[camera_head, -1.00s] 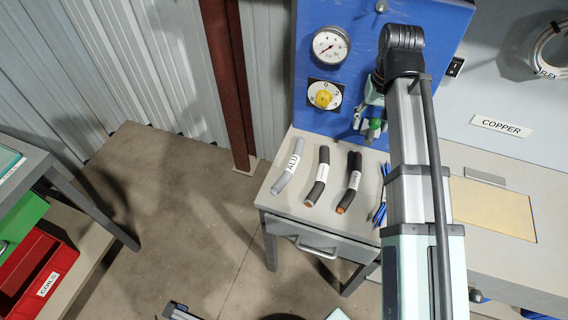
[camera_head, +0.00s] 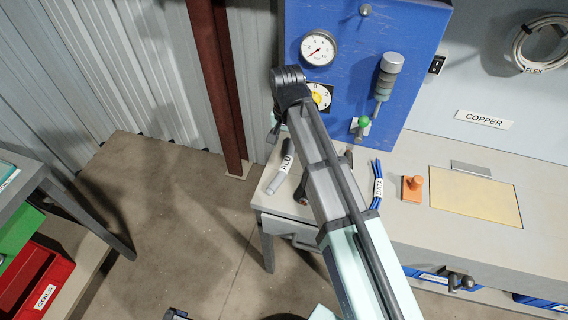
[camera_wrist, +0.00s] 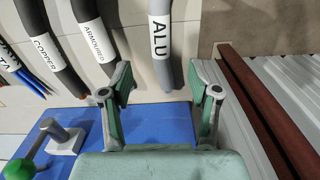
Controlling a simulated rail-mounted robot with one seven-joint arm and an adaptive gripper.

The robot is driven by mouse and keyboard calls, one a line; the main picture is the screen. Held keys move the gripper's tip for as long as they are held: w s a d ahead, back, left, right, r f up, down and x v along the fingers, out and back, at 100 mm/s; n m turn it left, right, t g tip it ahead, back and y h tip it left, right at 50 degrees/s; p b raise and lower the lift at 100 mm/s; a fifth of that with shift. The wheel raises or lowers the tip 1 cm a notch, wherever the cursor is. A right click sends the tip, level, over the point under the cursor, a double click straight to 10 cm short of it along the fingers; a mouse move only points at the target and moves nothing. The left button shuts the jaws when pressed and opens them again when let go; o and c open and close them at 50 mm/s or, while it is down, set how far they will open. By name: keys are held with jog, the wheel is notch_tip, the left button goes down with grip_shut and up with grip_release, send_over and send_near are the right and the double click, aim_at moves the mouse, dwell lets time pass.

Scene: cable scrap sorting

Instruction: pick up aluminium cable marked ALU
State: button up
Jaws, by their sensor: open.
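The grey aluminium cable with a white ALU label (camera_head: 283,168) lies at the left end of the bench top. In the wrist view the same ALU cable (camera_wrist: 164,60) stretches from the top edge down to the space between my fingertips. My gripper (camera_wrist: 165,82) is open and empty, with one finger on each side of the cable's near end. Whether the fingers are level with the cable or above it cannot be told.
Beside it lie an ARMOURED cable (camera_wrist: 98,40), a COPPER cable (camera_wrist: 52,58) and blue DATA wires (camera_head: 378,185). A blue panel (camera_head: 345,55) with a gauge (camera_head: 318,48), yellow knob and green-tipped lever (camera_head: 364,122) stands behind. A rust-red post (camera_head: 222,90) stands to the left.

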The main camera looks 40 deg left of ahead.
aim_at(286, 163)
jog(key=shift+f+p, duration=1.25)
jog(key=shift+f, duration=3.65)
grip_shut()
